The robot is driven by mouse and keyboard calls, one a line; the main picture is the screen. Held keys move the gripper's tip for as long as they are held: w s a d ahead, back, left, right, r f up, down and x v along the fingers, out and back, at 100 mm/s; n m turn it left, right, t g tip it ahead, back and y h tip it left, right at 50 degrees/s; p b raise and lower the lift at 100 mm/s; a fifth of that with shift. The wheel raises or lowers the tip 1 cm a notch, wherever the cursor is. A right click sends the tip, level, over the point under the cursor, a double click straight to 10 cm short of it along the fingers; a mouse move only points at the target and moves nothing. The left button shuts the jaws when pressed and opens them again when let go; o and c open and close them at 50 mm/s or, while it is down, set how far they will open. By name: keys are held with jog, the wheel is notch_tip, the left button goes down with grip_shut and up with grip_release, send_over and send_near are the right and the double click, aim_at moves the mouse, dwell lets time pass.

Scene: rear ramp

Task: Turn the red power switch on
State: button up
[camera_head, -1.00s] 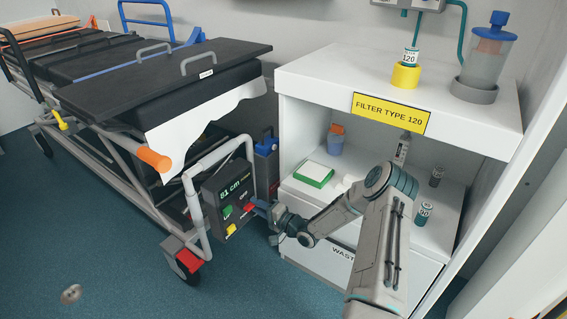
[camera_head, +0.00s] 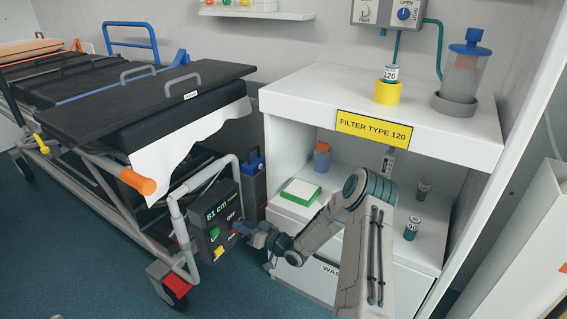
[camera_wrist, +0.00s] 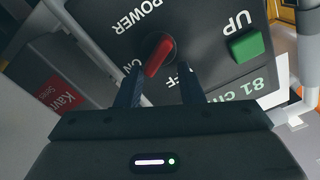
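The red power switch (camera_wrist: 159,55) is a lever on the dark control panel (camera_wrist: 205,25), marked POWER, ON and OFF; the labels show upside down in the wrist view. Its lever slants down-left there, between the ON and OFF labels, its end a little nearer ON. My gripper (camera_wrist: 161,74) is open, one finger on each side of the lever's lower end. I cannot tell whether the fingers touch it. In the head view my gripper (camera_head: 248,231) is at the right side of the panel (camera_head: 212,205), largely hiding the switch.
A green UP button (camera_wrist: 245,45) sits beside the switch. The stretcher's grey tube frame (camera_head: 180,230) and wheel (camera_head: 170,285) are left of the panel. A white cabinet (camera_head: 290,95) stands close on the right, near my arm. Blue floor (camera_head: 70,260) is clear at left.

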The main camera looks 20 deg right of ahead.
jog(key=s+d+n+p, duration=0.3)
jog(key=s+d+n, duration=0.35)
jog(key=s, duration=0.55)
jog(key=w+d+r+m+g+h+p, duration=0.1)
jog(key=r+g+h+p, duration=0.2)
jog(key=r, duration=1.2)
jog(key=d+r+m+g+h+p, duration=0.1)
jog(key=d+r+g+h+p, duration=0.1)
jog(key=r+h+p, duration=0.5)
jog(key=shift+w+d+r+g+p, duration=0.35)
jog(key=shift+r+g+p, duration=0.15)
jog(key=shift+r+p, duration=3.05)
jog(key=shift+r+b, duration=0.3)
jog(key=shift+b, duration=0.05)
